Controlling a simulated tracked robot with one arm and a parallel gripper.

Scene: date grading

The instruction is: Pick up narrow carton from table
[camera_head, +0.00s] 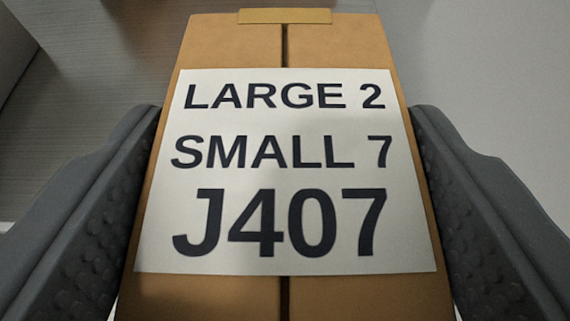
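A narrow brown carton (230,50) fills the middle of the head camera view. A white label (285,170) on its top reads "LARGE 2 SMALL 7 J407", and a strip of tan tape (285,16) sits at its far edge. My gripper (287,115) has one dark grey, studded finger on each side of the carton. Both fingers lie close along its side walls and look pressed against them. The carton's underside is hidden, so I cannot tell whether it rests on something or is held clear.
A grey wood-grained surface (85,100) shows at the left, with a darker edge at the far left. A plain pale grey surface (470,75) shows at the right. A small brown thing at the top edge is cut off and unclear.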

